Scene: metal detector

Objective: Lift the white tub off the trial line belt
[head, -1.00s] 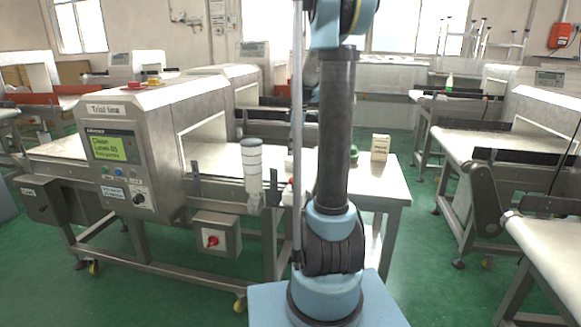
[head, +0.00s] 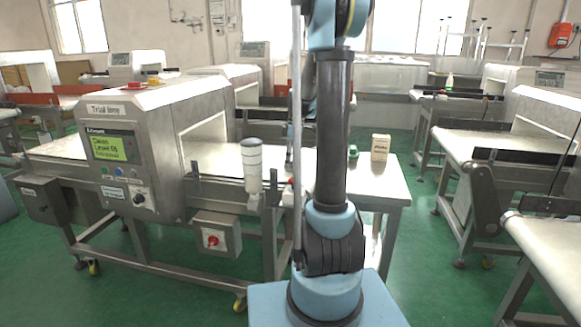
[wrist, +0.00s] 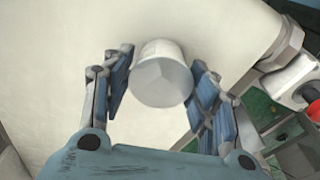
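The white tub (wrist: 162,78) stands on the pale trial line belt (wrist: 55,65) in the wrist view. My gripper (wrist: 160,65) is around it, one blue-grey finger on each side. The fingers look spread and very close to the tub's sides; I see no clear grip on it. In the head view the trial line belt (head: 220,158) runs out of the metal detector (head: 150,125). There my arm and a thin pole mostly hide the gripper and the tub.
A grey-white banded cylinder (head: 252,165) stands at the belt's front edge. A cream box (head: 380,147) and a small green item (head: 353,152) are to the right of my arm. A red knob (wrist: 312,108) on a white fitting lies right of my gripper.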

